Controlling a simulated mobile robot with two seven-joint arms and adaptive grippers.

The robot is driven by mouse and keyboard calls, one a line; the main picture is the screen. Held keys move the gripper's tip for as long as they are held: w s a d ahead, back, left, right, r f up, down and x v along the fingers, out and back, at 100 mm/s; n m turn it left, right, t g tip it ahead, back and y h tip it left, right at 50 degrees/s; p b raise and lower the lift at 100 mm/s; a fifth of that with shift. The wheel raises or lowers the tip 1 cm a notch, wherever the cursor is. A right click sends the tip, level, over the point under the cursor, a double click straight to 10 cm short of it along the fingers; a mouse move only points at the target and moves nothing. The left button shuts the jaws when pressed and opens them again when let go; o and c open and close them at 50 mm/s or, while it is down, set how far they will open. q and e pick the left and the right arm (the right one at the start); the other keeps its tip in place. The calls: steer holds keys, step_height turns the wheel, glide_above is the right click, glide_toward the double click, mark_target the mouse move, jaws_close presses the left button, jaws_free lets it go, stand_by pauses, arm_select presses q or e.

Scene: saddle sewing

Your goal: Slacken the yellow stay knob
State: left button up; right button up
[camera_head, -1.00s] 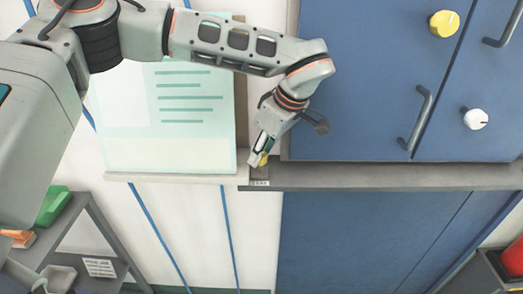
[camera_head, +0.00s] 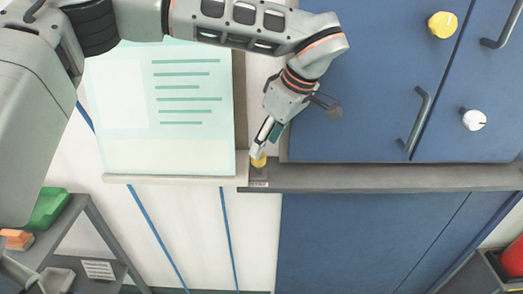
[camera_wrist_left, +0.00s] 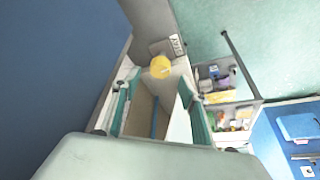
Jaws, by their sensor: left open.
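The yellow stay knob (camera_head: 259,161) sits on a small grey bracket (camera_head: 258,174) with a printed label, at the left end of the grey ledge. My left gripper (camera_head: 264,146) comes down from above, its fingertips close to the knob. In the left wrist view the fingers are spread apart, and the knob (camera_wrist_left: 160,67) shows in the gap, just beyond the tips. The gripper is open and holds nothing. I cannot tell whether a finger touches the knob. My right gripper is not in view.
A blue cabinet (camera_head: 350,80) right of the gripper carries another yellow knob (camera_head: 443,25), a white knob (camera_head: 474,120) and bar handles. A pale board (camera_head: 160,110) is left of the gripper. A grey shelf (camera_head: 85,240) stands lower left.

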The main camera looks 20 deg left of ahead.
arm_select(q)
steer(key=w+v, duration=0.1)
steer(key=v, duration=0.6)
steer(key=shift+s+r, duration=0.15)
steer(key=shift+s, duration=0.4)
steer(key=shift+d, duration=0.1)
